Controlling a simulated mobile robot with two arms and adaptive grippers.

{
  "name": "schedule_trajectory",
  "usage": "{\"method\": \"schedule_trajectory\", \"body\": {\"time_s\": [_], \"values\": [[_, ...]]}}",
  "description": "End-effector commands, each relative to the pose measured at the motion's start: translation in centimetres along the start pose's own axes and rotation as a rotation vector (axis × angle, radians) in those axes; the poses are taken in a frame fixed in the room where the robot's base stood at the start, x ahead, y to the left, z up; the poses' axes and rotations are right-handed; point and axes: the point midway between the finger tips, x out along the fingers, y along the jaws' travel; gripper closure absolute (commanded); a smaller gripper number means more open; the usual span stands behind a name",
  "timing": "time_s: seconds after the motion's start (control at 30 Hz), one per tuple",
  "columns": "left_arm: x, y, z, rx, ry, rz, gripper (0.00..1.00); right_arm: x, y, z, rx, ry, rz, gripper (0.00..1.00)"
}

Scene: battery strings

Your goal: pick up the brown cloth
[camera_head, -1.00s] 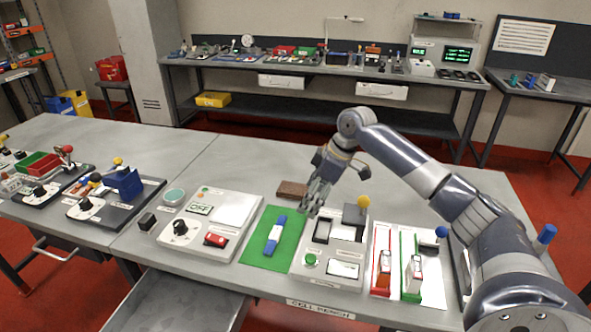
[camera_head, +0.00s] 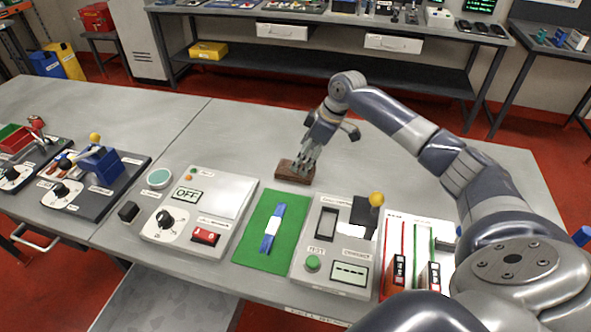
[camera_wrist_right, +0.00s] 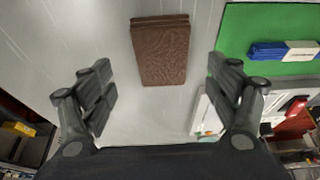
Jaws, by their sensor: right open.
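The brown cloth (camera_head: 296,171) is a small folded rectangle lying flat on the grey bench, behind the green mat. In the right wrist view the cloth (camera_wrist_right: 160,50) lies ahead of and between the spread fingers, its stacked folds showing at the far edge. My right gripper (camera_head: 303,166) is over the cloth in the head view, its fingertips pointing down. In the right wrist view the right gripper (camera_wrist_right: 166,90) is open and empty, with a finger on each side. Whether the fingertips touch the cloth cannot be told. My left gripper is not in view.
A green mat (camera_head: 248,253) with a blue-and-white strip (camera_head: 271,228) lies in front of the cloth. A white switch panel (camera_head: 228,191) is to its left, and a grey test unit (camera_head: 304,252) to its right. The bench behind the cloth is clear.

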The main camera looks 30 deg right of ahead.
Motion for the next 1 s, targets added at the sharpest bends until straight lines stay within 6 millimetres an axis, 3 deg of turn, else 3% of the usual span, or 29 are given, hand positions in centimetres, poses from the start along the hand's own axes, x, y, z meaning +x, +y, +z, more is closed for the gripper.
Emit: {"method": "schedule_trajectory", "body": {"time_s": [0.3, 0.63, 0.83, 1.0], "values": [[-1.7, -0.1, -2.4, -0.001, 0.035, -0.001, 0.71, 4.2, -0.4, -0.2, 0.001, -0.002, -0.002, 0.18], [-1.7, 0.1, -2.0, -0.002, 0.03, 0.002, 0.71, 5.1, -0.4, -0.2, 0.0, -0.001, 0.0, 0.18], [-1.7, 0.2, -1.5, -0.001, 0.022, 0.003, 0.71, 5.0, -0.4, -0.2, 0.0, -0.001, 0.0, 0.64], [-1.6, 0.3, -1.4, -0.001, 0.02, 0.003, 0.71, 5.0, -0.4, -0.2, 0.0, -0.001, 0.0, 0.66]]}}
